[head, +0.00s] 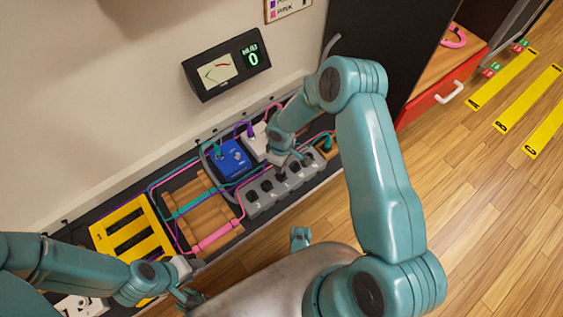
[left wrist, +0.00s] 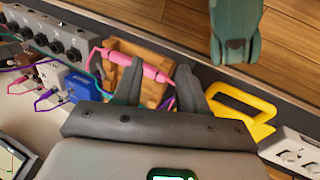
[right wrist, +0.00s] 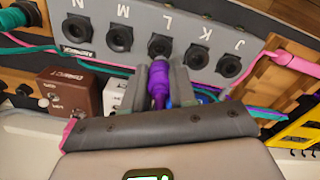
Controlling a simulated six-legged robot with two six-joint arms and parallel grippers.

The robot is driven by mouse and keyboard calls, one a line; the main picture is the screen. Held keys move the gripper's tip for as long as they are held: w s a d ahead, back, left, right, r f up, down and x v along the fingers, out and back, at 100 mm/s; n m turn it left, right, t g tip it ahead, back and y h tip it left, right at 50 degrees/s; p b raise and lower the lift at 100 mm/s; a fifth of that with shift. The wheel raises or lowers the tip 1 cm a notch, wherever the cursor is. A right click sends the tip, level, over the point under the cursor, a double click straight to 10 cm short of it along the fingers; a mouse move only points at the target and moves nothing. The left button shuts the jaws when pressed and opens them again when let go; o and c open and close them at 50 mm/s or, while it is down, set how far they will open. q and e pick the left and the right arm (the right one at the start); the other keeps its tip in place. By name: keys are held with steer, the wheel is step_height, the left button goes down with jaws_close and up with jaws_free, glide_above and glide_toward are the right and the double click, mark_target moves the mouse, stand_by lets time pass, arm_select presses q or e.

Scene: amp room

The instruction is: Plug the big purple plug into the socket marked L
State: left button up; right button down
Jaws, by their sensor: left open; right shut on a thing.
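The big purple plug (right wrist: 160,82) is between the fingers of my right gripper (right wrist: 162,70), which is shut on it. Its tip points at the socket marked L (right wrist: 160,45) and overlaps its lower edge in the right wrist view; I cannot tell whether it is inside. The grey socket box (head: 257,204) has a row of dark sockets, with M and K on either side of L. In the head view my right gripper (head: 287,159) hides the plug.
A blue pedal (head: 229,160), a white box (head: 257,147) and a brown pedal (right wrist: 72,92) stand behind the sockets. Cables cross between them. The yellow rack (head: 104,238) is at left.

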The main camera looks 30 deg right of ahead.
steer(key=shift+f+b, duration=0.8)
steer(key=shift+f, duration=0.75)
arm_select(q)
steer(key=shift+w+a+f+t+b, duration=0.15)
steer(key=shift+w+f+b, duration=0.3)
steer(key=shift+f, duration=0.35)
steer(key=shift+w+a+f+t+b, duration=0.15)
steer(key=shift+w+f+b, duration=0.1)
steer(key=shift+w+f, duration=0.45)
arm_select(e)
steer(key=shift+f, duration=0.6)
arm_select(q)
steer(key=shift+s+f, duration=0.1)
steer(key=shift+s, duration=0.05)
arm_select(e)
steer(key=c, duration=0.8)
jaws_free()
arm_select(q)
step_height(320, 180, up, 6)
steer(key=s+d+g+p, duration=0.1)
steer(key=s+p, duration=0.1)
steer(key=p, duration=0.4)
steer(key=shift+s+d+r+p, duration=0.15)
steer(key=shift+s+r+p, duration=0.1)
steer(key=shift+s+p, duration=0.15)
arm_select(e)
step_height(320, 180, up, 16)
steer(key=shift+r, duration=0.15)
